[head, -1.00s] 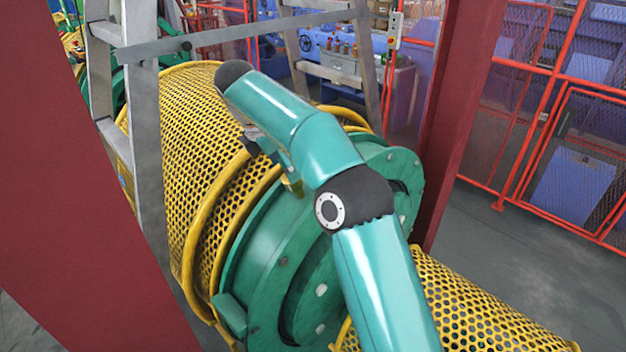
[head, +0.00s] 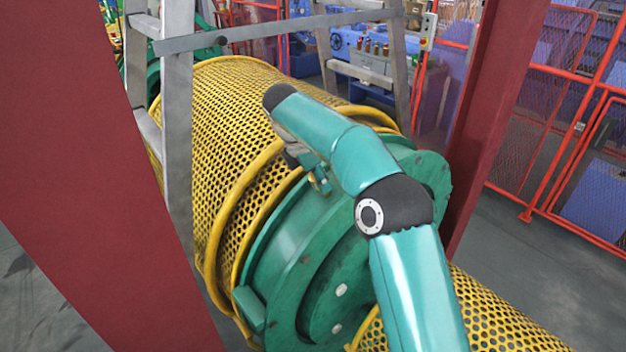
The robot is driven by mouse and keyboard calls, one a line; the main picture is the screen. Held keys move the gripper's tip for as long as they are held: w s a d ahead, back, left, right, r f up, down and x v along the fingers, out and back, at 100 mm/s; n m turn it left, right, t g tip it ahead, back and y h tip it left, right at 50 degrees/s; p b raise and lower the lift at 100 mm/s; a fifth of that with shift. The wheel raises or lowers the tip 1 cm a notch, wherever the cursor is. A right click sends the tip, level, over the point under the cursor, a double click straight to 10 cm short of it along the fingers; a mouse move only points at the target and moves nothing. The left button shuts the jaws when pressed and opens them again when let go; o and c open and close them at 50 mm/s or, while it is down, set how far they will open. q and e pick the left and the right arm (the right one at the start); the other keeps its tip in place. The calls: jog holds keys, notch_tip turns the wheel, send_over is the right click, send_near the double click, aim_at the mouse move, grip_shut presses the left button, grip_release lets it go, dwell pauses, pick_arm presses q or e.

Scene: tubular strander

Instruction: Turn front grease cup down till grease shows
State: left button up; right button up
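A small brass-coloured fitting, which looks like the front grease cup (head: 322,183), sits at the top of the green bearing housing (head: 285,235), beside the yellow perforated guard. My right arm reaches over the housing from the lower right. My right gripper (head: 305,165) is small and dark, partly hidden under its own wrist, and is close to the cup at its upper left. I cannot tell whether it touches the cup or how its fingers stand. No grease can be made out at this size. My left gripper is out of view.
A yellow mesh guard (head: 220,140) covers the drum behind the housing, and another (head: 500,320) lies in front at the lower right. A grey ladder-like frame (head: 178,130) stands at the left. Dark red posts (head: 90,170) flank the housing. Orange fencing (head: 560,140) stands at the right.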

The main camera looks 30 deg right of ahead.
jog(key=shift+c, duration=1.2)
jog(key=shift+a, duration=0.2)
jog(key=shift+c, duration=0.2)
jog(key=shift+d+r, duration=0.1)
jog(key=shift+d, duration=0.2)
jog(key=shift+m, duration=0.4)
